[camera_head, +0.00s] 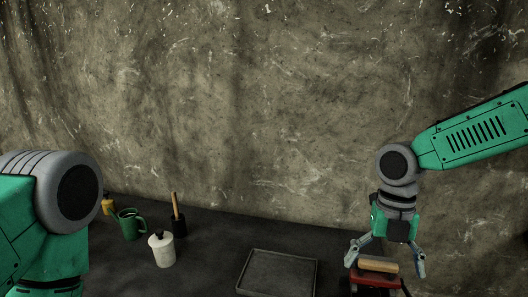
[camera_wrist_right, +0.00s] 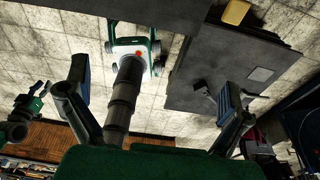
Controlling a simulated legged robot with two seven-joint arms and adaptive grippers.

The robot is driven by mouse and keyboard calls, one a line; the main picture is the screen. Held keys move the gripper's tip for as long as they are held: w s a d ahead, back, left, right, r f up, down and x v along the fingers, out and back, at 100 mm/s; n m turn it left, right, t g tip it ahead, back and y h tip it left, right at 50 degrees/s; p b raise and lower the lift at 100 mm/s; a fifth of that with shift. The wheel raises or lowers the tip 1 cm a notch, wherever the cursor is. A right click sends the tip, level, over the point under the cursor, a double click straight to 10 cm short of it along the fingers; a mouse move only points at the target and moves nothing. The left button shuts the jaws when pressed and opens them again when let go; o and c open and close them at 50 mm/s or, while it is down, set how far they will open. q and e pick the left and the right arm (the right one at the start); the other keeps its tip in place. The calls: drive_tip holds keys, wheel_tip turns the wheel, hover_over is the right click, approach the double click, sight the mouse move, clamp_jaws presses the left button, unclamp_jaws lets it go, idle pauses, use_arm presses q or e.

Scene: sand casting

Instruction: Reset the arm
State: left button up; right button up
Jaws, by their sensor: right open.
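My right gripper (camera_head: 387,262) hangs at the right side of the head view, pointing down with its two fingers spread wide. It is open, and nothing is between its fingertips that I can see it holding. A wooden-topped block (camera_head: 378,266) with a red part below it shows between and behind the fingers; I cannot tell whether they touch. In the right wrist view the gripper's fingers (camera_wrist_right: 160,88) are also far apart. My left arm fills the lower left of the head view, and its gripper is out of the picture.
A dark table carries an empty shallow tray (camera_head: 277,274) in the middle. To its left stand a white lidded pot (camera_head: 162,250), a green watering can (camera_head: 130,224), a dark container with a wooden handle (camera_head: 178,220) and a yellow item (camera_head: 107,206). A rough wall stands behind.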

drive_tip(key=s+a+f+m+y+b, duration=0.1)
drive_tip(key=s+a+f+m+b, duration=0.1)
drive_tip(key=s+f+m, duration=0.45)
drive_tip(key=s+a+f+m+y+b, duration=0.1)
drive_tip(key=s+f+m, duration=0.25)
drive_tip(key=f, duration=0.65)
drive_tip(key=s+a+f+m+y+b, duration=0.1)
drive_tip(key=s+a+f+m+b, duration=0.1)
drive_tip(key=s+f+m, duration=0.55)
use_arm(q)
wheel_tip(320, 180, down, 8)
drive_tip(key=b, duration=0.3)
drive_tip(key=shift+f, duration=0.25)
use_arm(e)
drive_tip(key=s+d+f+m+t+h, duration=0.2)
drive_tip(key=s+d+f+m, duration=0.8)
drive_tip(key=m, duration=0.5)
drive_tip(key=shift+f+h, duration=0.65)
drive_tip(key=shift+h, duration=0.05)
use_arm(q)
drive_tip(key=shift+a, duration=0.25)
use_arm(e)
drive_tip(key=shift+w+a, duration=0.2)
